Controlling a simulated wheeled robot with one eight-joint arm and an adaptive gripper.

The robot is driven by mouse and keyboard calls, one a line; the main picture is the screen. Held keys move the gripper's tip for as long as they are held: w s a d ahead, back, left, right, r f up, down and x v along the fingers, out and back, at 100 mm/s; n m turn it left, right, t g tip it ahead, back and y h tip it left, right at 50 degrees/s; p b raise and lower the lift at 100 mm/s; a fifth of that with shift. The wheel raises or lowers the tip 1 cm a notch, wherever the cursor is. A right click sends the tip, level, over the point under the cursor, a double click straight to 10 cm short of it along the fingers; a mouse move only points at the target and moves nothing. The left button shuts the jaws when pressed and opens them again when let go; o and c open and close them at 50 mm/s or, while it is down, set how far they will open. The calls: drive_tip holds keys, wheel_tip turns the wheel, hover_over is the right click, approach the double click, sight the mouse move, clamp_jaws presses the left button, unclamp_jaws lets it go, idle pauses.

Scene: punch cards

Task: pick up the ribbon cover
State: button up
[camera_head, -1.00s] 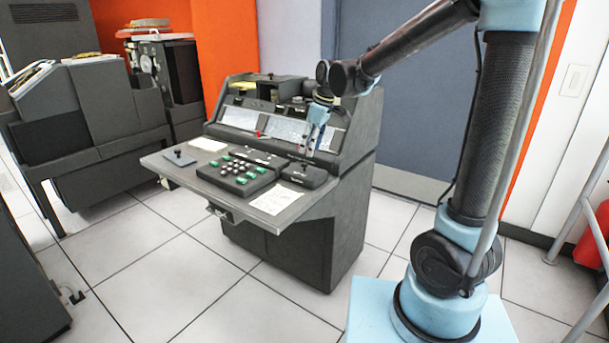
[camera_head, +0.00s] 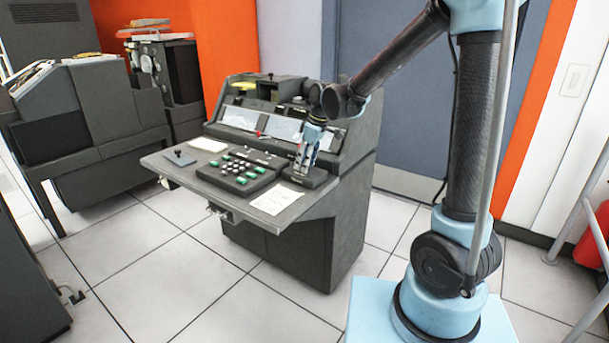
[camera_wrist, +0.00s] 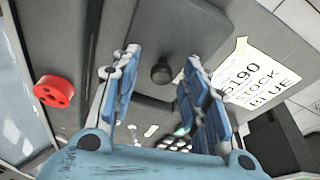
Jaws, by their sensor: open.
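The ribbon cover seems to be the dark grey plate with a black knob (camera_wrist: 162,71) on the right of the machine's desk. Its flat top (camera_wrist: 185,30) fills the upper middle of the wrist view, and in the head view its edge (camera_head: 318,179) shows beside my gripper. My gripper (camera_head: 301,172) points down over it. In the wrist view my gripper (camera_wrist: 163,62) is open, with blue fingers on either side of the knob. The fingers look apart from the knob. How far above the plate the fingertips are, I cannot tell.
A green-keyed keypad (camera_head: 238,172) sits left of the cover. A printed paper (camera_head: 275,198) lies at the desk's front right. A red knob (camera_wrist: 54,91) shows left in the wrist view. Another knobbed plate (camera_head: 180,158) is at the desk's far left.

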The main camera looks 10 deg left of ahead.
clamp_jaws()
wheel_tip(320, 180, up, 13)
idle(1.1)
